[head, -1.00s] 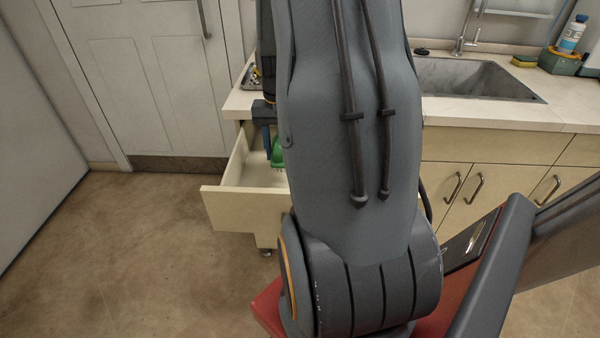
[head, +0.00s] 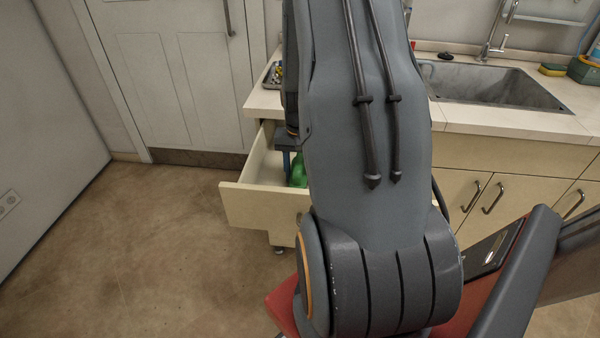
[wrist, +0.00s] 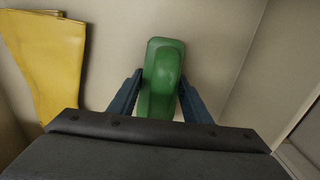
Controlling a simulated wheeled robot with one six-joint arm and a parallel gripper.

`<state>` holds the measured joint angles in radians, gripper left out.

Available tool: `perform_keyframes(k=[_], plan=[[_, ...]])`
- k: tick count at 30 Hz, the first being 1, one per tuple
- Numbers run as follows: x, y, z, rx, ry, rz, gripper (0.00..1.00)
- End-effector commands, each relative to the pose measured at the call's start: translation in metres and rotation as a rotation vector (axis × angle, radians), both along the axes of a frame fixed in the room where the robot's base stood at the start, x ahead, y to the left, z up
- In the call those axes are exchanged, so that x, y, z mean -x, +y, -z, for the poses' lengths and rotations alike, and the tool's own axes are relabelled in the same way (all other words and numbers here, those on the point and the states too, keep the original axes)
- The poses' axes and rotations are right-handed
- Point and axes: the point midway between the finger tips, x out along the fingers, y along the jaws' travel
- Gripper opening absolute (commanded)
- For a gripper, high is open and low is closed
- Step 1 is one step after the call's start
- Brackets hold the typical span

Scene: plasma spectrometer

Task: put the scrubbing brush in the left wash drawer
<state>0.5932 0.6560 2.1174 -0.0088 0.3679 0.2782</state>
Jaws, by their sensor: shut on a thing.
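The green scrubbing brush (wrist: 163,75) is between the blue fingers of my gripper (wrist: 158,98) in the wrist view, and the gripper is shut on it. In the head view the brush (head: 299,170) shows green inside the open left drawer (head: 262,204), partly hidden by my arm. My gripper (head: 287,160) points down into the drawer. The pale drawer floor and walls surround the brush in the wrist view. Whether the brush touches the floor cannot be told.
A yellow folded item (wrist: 48,50) lies in the drawer left of the brush. The countertop (head: 465,118) with a sink (head: 490,85) is above the drawer. A yellow-green sponge (head: 552,70) lies right of the sink. Floor left of the drawer is clear.

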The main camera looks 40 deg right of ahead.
Motion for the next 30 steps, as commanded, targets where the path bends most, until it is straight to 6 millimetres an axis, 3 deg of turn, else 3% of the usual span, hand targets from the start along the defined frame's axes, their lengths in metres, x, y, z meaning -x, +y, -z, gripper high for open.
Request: perform_keyframes(k=[2,3,6,14,19,30], plan=[[0.000,0.000,0.003,-0.001,0.001,0.000,0.23],[0.000,0.000,0.002,-0.001,0.001,0.000,0.49],[0.000,0.000,0.002,-0.001,0.001,0.000,0.63],[0.000,0.000,0.002,0.000,0.000,0.000,0.63],[-0.001,0.000,-0.009,0.001,-0.002,0.000,0.63],[-0.001,-0.001,-0.077,0.002,-0.003,0.000,0.63]])
